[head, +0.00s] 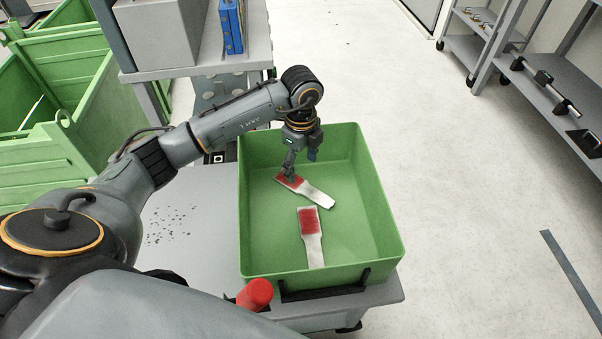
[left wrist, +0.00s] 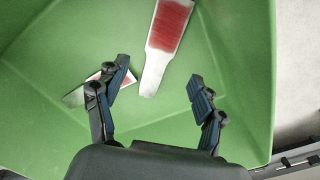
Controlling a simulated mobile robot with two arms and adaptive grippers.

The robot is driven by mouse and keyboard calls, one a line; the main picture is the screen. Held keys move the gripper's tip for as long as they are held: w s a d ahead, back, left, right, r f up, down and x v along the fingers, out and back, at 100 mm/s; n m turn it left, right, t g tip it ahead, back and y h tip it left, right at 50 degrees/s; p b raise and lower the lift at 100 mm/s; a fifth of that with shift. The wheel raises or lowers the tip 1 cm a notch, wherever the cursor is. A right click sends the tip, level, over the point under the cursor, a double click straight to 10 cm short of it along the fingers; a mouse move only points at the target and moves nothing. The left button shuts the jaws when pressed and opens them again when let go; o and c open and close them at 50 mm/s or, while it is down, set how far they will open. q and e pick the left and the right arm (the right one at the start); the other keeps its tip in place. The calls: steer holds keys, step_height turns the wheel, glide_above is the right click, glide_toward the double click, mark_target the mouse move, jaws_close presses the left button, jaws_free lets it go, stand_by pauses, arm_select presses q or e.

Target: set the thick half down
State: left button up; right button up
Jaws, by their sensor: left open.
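My left gripper (head: 303,163) is low inside the green bin. In the left wrist view the gripper (left wrist: 158,74) is open, its fingers wide apart with nothing between them. One half (head: 316,194), grey with a red patch, lies on the bin floor just below the gripper; in the left wrist view this half (left wrist: 160,50) lies beyond the fingertips. A second similar half (head: 312,240) lies nearer the bin's front, apart from the first; in the left wrist view this half (left wrist: 75,97) is partly hidden by a finger. I cannot tell which is thicker. My right gripper is not in view.
The green bin (head: 388,215) stands on a grey cart (head: 180,225) and has free floor on its right side. A red knob (head: 255,294) is near its front left corner. A grey shelf unit (head: 215,50) is behind; racks stand at the right.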

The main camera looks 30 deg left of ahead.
arm_select(q)
step_height(320, 180, up, 5)
steer(key=shift+r, duration=0.2)
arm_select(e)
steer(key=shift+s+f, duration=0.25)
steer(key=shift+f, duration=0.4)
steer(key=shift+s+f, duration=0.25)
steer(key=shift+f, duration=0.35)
arm_select(q)
steer(key=shift+p, duration=0.3)
